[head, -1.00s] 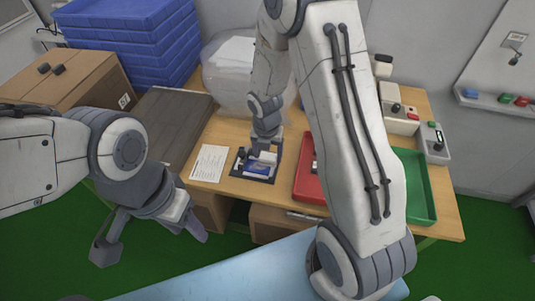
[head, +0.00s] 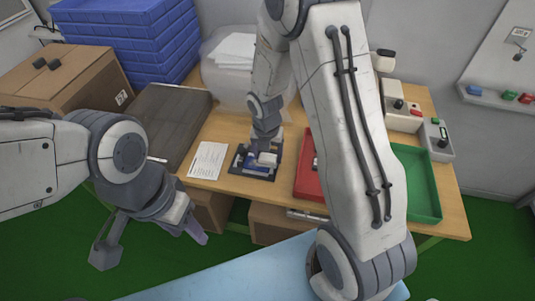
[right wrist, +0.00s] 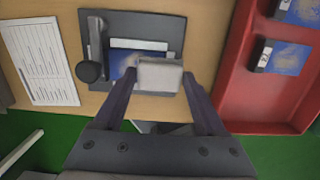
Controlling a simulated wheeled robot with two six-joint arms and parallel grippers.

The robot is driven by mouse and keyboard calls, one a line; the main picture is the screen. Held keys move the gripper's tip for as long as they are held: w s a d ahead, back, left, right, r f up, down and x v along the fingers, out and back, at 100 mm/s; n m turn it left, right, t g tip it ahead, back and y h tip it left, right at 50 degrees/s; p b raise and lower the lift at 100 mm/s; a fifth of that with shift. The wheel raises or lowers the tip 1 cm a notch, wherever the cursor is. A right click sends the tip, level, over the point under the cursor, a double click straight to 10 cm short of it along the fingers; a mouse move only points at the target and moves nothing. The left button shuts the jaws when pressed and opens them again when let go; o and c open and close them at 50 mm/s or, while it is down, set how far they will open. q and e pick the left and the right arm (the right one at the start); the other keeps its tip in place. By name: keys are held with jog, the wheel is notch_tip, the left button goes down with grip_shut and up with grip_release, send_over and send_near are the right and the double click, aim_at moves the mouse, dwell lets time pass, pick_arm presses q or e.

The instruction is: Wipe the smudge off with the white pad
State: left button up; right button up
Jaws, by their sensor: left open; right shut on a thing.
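The white pad (right wrist: 160,75) is a small pale block held between the fingertips of my right gripper (right wrist: 158,84). In the head view the pad (head: 266,159) is over a blue panel (head: 251,160) on a dark fixture (head: 240,168). In the right wrist view the pad covers the right part of the blue panel (right wrist: 122,66); whether it touches is hard to tell. My left gripper (head: 148,244) is open and empty, in front of the table at the left.
A red tray (right wrist: 228,88) right of the fixture holds blue-faced units (right wrist: 285,57). A green tray (head: 437,212) stands farther right. A printed sheet (right wrist: 42,62) lies left of the fixture. A dark round knob (right wrist: 89,71) stands at the fixture's left side.

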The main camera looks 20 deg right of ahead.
jog(key=shift+f+b, duration=0.5)
jog(key=shift+f, duration=0.5)
